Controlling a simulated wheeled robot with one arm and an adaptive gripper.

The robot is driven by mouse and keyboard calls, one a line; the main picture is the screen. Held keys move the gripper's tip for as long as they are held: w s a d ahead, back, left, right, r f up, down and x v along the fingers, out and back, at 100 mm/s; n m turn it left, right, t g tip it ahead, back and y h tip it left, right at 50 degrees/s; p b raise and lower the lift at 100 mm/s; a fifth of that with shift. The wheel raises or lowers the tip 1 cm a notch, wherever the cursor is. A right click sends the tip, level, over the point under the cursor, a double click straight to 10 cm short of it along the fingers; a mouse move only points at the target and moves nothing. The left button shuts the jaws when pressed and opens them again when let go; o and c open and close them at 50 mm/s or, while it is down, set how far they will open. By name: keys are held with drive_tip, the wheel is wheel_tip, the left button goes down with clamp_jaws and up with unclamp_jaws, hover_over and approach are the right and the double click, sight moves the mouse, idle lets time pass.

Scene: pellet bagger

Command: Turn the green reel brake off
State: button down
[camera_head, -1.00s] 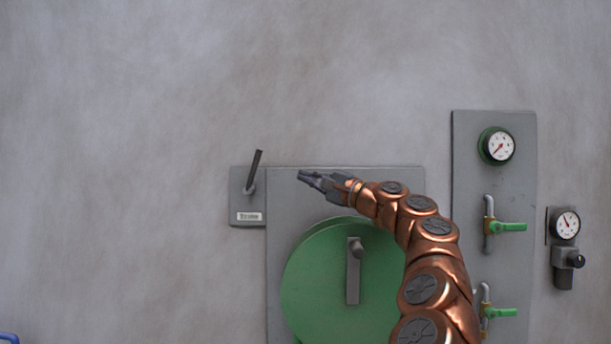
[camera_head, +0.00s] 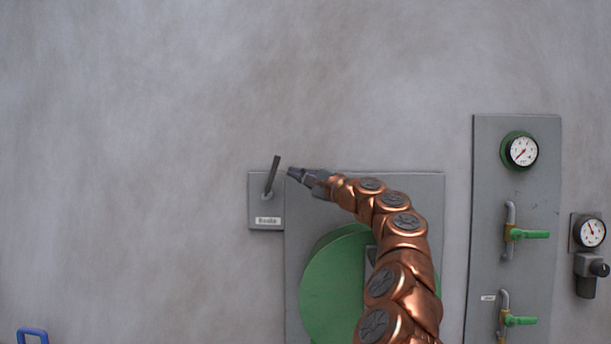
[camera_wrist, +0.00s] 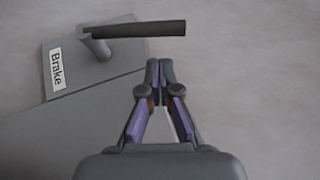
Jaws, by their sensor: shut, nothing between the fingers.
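The brake lever (camera_head: 273,172) is a dark bar on a short grey pivot, tilted a little right of upright. It sits on a small grey plate with a "Brake" label (camera_head: 267,221), left of the green reel (camera_head: 328,290). My gripper (camera_head: 291,172) is shut and empty, just right of the lever's upper part, with a small gap between them in the head view. In the wrist view the lever (camera_wrist: 140,29) lies across the top, ahead of the closed fingertips (camera_wrist: 160,66), apart from them. My arm hides part of the reel.
A grey panel (camera_head: 490,200) to the right carries a round gauge (camera_head: 519,151) and green-handled valves (camera_head: 530,234). A second gauge (camera_head: 592,232) with a black knob is at the far right. A blue handle (camera_head: 33,333) shows at lower left. The wall left of the lever is bare.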

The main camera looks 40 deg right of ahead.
sight(273, 175)
drive_tip(key=shift+w+a+r, duration=0.2)
drive_tip(key=shift+w+a, duration=0.1)
drive_tip(key=shift+a, duration=0.25)
drive_tip(key=shift+w+a+r, duration=0.15)
drive_tip(key=shift+w+a, duration=0.15)
drive_tip(key=shift+a, duration=0.2)
drive_tip(key=shift+s+r, duration=0.1)
drive_tip(key=shift+r, duration=0.05)
